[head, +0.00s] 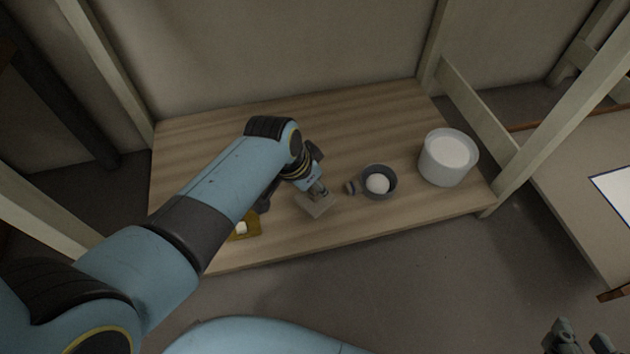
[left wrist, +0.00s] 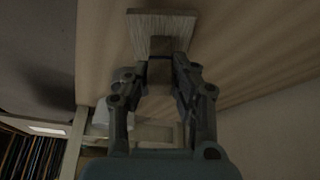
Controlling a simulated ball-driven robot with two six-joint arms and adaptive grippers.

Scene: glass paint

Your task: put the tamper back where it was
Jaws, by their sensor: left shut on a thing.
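The tamper (head: 316,206), with a pale grey square block at its end, is in my left gripper (head: 313,186) over the front middle of the table. In the left wrist view the fingers of my left gripper (left wrist: 161,62) are closed on the tamper's narrow part, and its block (left wrist: 162,32) sticks out beyond them. I cannot tell whether the block touches the table. My right gripper (head: 582,340) is at the bottom right, away from the table, with its fingers apart and nothing visible between them.
A dark bowl (head: 366,193) with a white mound stands just right of the tamper. A white tub (head: 440,172) stands farther right. A yellow-brown tray (head: 253,222) with a white piece is at the front left, partly behind my arm. The wooden table (head: 350,120) is clear at the back.

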